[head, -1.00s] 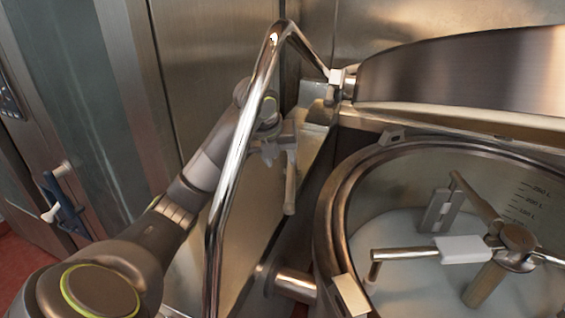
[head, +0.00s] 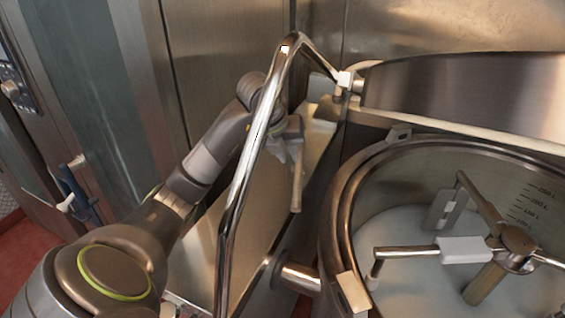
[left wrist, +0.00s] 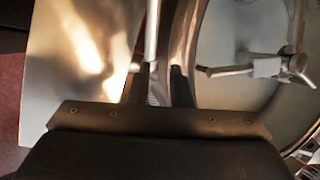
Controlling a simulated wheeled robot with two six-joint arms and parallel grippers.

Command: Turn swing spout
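A slim light rod, which looks like the swing spout (head: 297,182), hangs beside the kettle's left rim in the head view. It also shows as a pale tube in the left wrist view (left wrist: 152,32). My left gripper (head: 286,148) is at the rod's upper end, partly behind a long bent chrome tube. In the left wrist view the dark fingers (left wrist: 162,84) stand apart, with the tube's near end between them, closer to the left finger. Whether they touch it I cannot tell. My right gripper is not in view.
The bent chrome tube (head: 252,150) crosses in front of my left arm. The kettle (head: 333,215) stands open at the right, with a mixing arm (head: 465,250) inside and its raised lid (head: 460,85) behind. A metal panel (head: 205,260) lies left of it.

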